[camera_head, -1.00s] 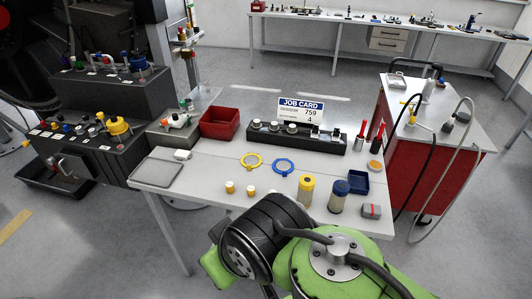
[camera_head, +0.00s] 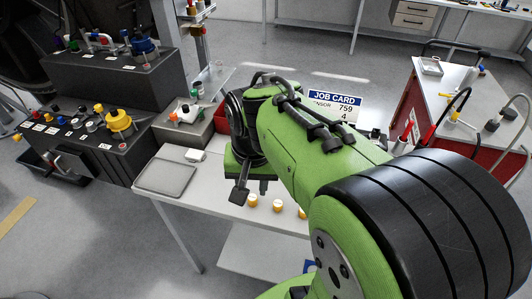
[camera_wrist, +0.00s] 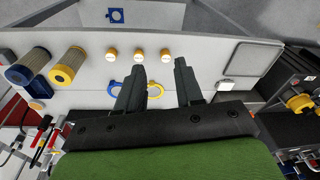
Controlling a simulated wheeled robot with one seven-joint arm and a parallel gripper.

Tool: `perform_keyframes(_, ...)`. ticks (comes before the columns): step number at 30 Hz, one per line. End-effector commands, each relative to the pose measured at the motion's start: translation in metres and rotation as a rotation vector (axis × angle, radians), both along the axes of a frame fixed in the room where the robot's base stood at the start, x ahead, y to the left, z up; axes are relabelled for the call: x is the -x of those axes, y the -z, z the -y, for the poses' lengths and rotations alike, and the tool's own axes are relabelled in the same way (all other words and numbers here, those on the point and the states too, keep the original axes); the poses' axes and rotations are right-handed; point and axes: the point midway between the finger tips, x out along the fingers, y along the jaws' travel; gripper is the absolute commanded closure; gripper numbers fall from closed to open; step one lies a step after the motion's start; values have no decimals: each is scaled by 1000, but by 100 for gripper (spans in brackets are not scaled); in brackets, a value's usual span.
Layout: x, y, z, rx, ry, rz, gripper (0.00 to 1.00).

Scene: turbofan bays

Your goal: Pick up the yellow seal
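The yellow seal (camera_wrist: 155,91) is a thin ring lying flat on the white table in the wrist view. It shows between my gripper's two fingers, partly covered by the left one. My gripper (camera_wrist: 158,78) is open, with a wide gap between its dark fingers and nothing held. I cannot tell how high above the table the fingertips are. A blue ring (camera_wrist: 115,88) lies left of the yellow seal, partly behind the left finger. In the head view my gripper (camera_head: 251,188) is over the table, and my arm hides both rings.
Several small yellow-and-white caps (camera_wrist: 138,56) stand near the table edge. A yellow-topped canister (camera_wrist: 66,68) and a blue-topped one (camera_wrist: 30,66) stand at the left. A grey tray (camera_head: 166,178) lies at the table's left end. A red bin (camera_head: 221,115) is partly hidden behind my arm.

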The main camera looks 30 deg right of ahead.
Motion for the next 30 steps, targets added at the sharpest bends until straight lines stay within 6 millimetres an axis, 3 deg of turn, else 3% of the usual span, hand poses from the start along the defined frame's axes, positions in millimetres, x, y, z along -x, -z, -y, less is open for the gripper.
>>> perform_keyframes(8, -55, 70, 52, -268, 394, -174, 64)
perform_keyframes(13, -83, 124, 115, -604, 763, -260, 64)
perform_keyframes(17, -87, 154, 178, -917, 1053, -278, 64)
perform_keyframes(21, -71, 173, 247, -1233, 1298, -260, 64)
perform_keyframes(23, -63, 178, 267, -1327, 1363, -250, 64)
perform_keyframes(26, -55, 180, 283, -1406, 1415, -242, 64)
perform_keyframes(30, -66, 188, 271, -1413, 1420, -247, 64)
